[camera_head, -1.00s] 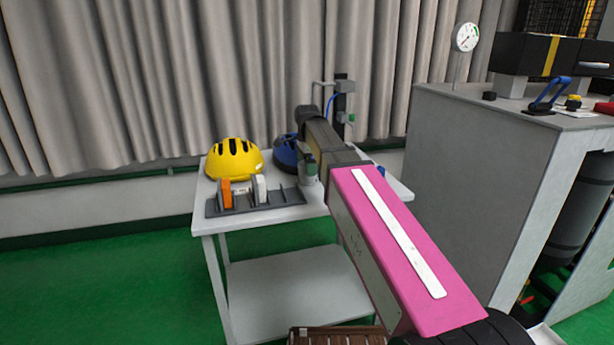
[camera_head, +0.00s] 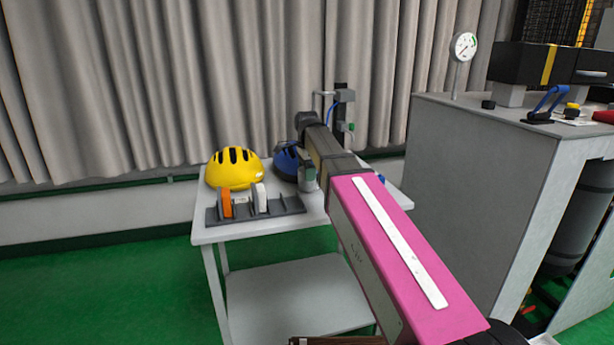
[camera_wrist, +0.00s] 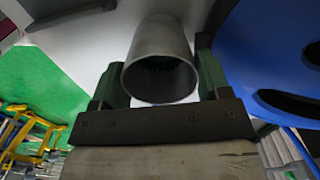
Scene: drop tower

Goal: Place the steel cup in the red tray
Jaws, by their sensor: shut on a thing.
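In the wrist view, the steel cup (camera_wrist: 160,62) is a grey metal cylinder between the two dark green fingers of my gripper (camera_wrist: 160,85). The fingers are shut on its sides, and a round opening faces the camera. In the head view, my gripper (camera_head: 309,178) is over the white table, to the right of the grey rack, and my arm hides much of that area. The cup cannot be clearly made out there.
A large grey cabinet (camera_head: 470,190) stands to the right. Green floor is clear at left.

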